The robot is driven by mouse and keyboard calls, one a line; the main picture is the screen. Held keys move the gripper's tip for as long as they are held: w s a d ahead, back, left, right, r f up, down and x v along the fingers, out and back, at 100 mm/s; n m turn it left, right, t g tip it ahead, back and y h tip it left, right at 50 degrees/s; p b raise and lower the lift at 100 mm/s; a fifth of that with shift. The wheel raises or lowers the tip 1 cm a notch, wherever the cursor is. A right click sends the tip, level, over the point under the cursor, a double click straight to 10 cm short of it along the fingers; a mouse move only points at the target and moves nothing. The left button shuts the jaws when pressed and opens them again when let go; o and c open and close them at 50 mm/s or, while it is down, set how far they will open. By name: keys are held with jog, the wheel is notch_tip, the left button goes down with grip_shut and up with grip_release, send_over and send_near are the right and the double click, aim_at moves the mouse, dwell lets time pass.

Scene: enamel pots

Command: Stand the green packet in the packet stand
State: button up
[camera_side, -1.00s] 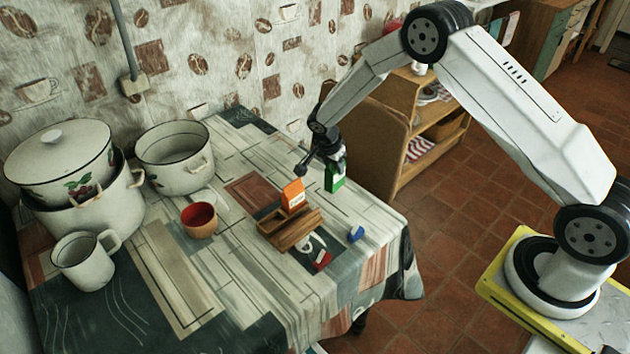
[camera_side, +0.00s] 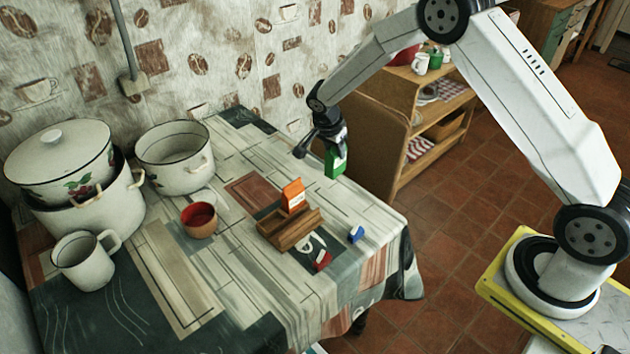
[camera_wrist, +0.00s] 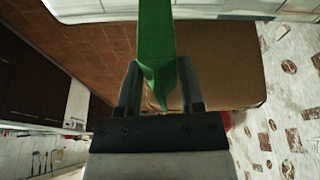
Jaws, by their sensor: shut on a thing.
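The green packet (camera_side: 335,163) is held by my gripper (camera_side: 331,145), in the air above the far right part of the table. In the wrist view my gripper (camera_wrist: 161,88) has a finger on each side of the green packet (camera_wrist: 156,40). The wooden packet stand (camera_side: 289,231) lies on the table, to the left of and below the gripper in the side view. An orange packet (camera_side: 293,195) stands upright at the back of the stand. The far side of the green packet is hidden.
A red-brown bowl (camera_side: 200,220) is left of the stand. A blue item (camera_side: 356,234) and a small red item (camera_side: 322,260) lie right of it. Enamel pots (camera_side: 175,170) and a white mug (camera_side: 85,262) stand at the left. A wooden shelf (camera_side: 385,130) is behind the table.

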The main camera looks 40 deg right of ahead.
notch_tip(320, 180, up, 10)
jog(key=shift+r, duration=0.1)
jog(key=w+a, duration=0.3)
jog(key=a, duration=1.7)
notch_tip(320, 180, down, 11)
jog(key=m, duration=0.1)
jog(key=shift+s+f, duration=0.2)
jog(key=shift+f, duration=0.2)
jog(key=shift+f, duration=1.95)
jog(key=shift+f, duration=1.4)
jog(key=o, duration=1.2)
